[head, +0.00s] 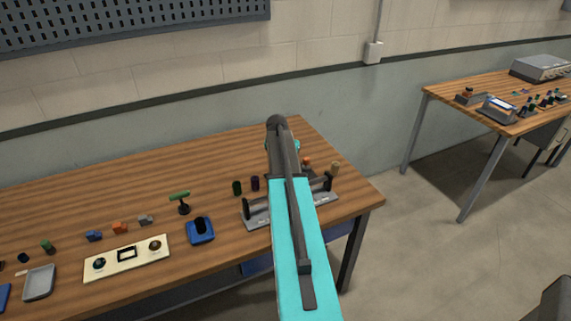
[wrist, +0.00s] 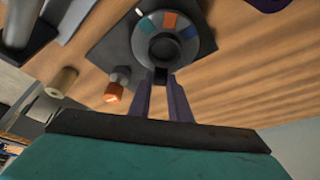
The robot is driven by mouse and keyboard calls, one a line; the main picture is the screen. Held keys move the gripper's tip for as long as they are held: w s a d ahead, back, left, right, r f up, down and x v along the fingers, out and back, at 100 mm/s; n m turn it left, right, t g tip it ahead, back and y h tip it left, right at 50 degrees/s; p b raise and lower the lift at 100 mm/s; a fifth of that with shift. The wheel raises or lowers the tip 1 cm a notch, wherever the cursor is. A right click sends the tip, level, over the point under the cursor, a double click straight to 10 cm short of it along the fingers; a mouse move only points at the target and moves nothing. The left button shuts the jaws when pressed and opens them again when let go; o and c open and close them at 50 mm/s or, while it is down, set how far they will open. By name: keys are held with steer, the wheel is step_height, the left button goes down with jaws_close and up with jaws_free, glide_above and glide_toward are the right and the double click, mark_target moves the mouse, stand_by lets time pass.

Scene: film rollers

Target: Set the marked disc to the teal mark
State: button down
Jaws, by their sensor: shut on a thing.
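In the wrist view a round grey disc (wrist: 165,47) sits on a dark flat square plate (wrist: 110,45). Coloured patches show around its upper side: an orange one (wrist: 170,20), a blue one (wrist: 188,33), a teal-green one (wrist: 149,24) and a small whitish one (wrist: 141,42). I cannot tell which patches turn with the disc. My gripper (wrist: 163,78) reaches in from below, its two narrow fingers close together at the disc's near side, shut on its central part; the exact contact is unclear. In the head view my arm hides the disc and the gripper.
Near the disc are an orange-and-grey piece (wrist: 115,84) and a beige cylinder (wrist: 60,82). In the head view a grey roller stand (head: 258,217), a blue holder (head: 201,237) and a cream panel (head: 127,267) stand on the table. The table's back left is clear.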

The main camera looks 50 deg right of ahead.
stand_by(0.4)
steer(key=c, duration=1.6)
jaws_free()
steer(key=shift+c, duration=0.2)
steer(key=shift+r, duration=0.1)
steer(key=b+v, duration=0.3)
steer(key=v, duration=1)
steer(key=shift+r, duration=0.3)
steer(key=shift+a, duration=0.15)
